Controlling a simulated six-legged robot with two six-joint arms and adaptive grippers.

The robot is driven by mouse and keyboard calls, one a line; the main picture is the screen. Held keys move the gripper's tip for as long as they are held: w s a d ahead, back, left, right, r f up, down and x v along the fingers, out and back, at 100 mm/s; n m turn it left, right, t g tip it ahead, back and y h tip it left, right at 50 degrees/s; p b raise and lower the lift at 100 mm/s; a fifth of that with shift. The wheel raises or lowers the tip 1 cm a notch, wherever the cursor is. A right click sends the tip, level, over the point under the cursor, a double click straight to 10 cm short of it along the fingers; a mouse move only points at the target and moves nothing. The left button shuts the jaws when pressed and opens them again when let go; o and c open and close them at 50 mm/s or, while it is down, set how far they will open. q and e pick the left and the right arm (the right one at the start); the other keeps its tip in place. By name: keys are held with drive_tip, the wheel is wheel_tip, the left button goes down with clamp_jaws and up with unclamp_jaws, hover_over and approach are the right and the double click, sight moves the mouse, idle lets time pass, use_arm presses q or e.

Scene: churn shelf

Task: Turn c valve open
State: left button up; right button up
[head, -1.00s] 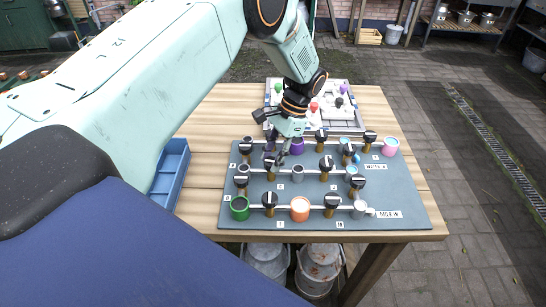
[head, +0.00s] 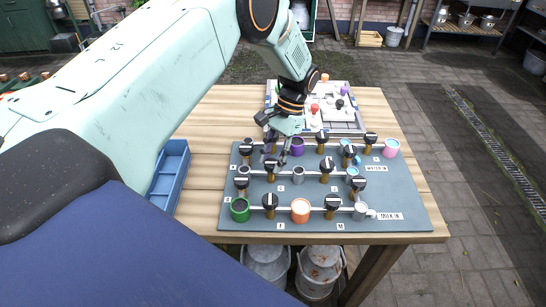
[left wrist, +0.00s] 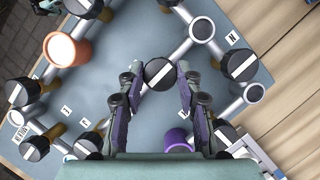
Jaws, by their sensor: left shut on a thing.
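My left gripper (head: 278,156) is over the left part of the grey valve board (head: 405,185). Its fingers are shut on a black valve knob (head: 271,164) with a white stripe, on a brass stem. In the left wrist view, the gripper (left wrist: 160,76) has its fingertips on both sides of this knob (left wrist: 159,73); the stripe runs slantwise, lower left to upper right. A small label (head: 281,187) is on the board below and right of the knob, too small to read surely. The fingers hide part of the knob in the head view. My right gripper is out of view.
Several similar knobs stand close by on grey pipes. A purple cup (head: 297,146) is just right of the fingers; green (head: 240,209), orange (head: 300,211) and pink (head: 392,148) cups are farther off. A blue tray (head: 170,170) lies left of the board.

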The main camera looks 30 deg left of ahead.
use_arm(q)
drive_tip(key=o, duration=1.2)
drive_tip(key=shift+c, duration=0.2)
drive_tip(key=v, duration=1.2)
